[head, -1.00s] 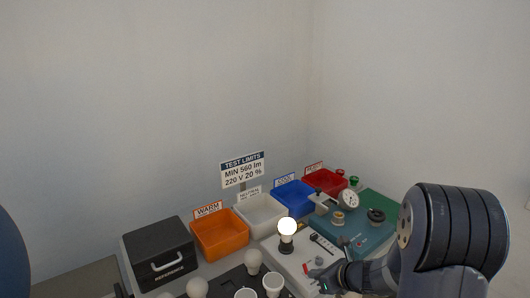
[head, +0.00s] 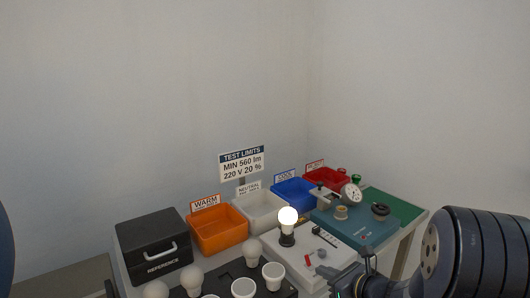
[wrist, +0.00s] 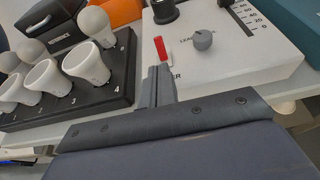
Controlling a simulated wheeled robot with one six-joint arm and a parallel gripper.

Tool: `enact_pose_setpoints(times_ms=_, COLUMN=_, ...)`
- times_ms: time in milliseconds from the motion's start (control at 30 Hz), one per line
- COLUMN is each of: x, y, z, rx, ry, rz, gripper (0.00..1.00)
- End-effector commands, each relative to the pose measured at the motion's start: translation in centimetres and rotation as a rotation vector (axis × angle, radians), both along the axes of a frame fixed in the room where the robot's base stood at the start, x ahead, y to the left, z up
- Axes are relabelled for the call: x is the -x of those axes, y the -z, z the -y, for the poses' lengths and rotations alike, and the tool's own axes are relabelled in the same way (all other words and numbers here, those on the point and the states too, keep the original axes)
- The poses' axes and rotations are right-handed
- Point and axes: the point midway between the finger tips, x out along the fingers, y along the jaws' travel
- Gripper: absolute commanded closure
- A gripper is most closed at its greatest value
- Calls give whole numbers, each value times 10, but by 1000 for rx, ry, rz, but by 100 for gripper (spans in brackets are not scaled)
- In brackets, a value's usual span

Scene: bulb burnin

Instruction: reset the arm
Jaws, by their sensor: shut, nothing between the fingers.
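My gripper (wrist: 158,86) is shut and empty. In the head view my gripper (head: 352,282) is low at the bottom edge, partly cut off, in front of the white test box (head: 330,268). A lit bulb (head: 288,216) stands upright in the socket on that box. A red lever (wrist: 161,49) and a grey knob (wrist: 203,40) are on the box.
Behind are a black reference case (head: 150,235), orange (head: 220,240), white (head: 262,222), blue (head: 295,200) and red bins (head: 325,182). A teal instrument (head: 352,231) stands on the right.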

Motion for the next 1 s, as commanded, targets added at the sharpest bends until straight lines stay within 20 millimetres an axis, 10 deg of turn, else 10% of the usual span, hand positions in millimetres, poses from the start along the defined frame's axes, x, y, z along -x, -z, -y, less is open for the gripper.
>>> enact_pose_setpoints(times_ms=1000, x=23, y=-2, z=20, rx=-24, ry=12, rz=80, gripper=100)
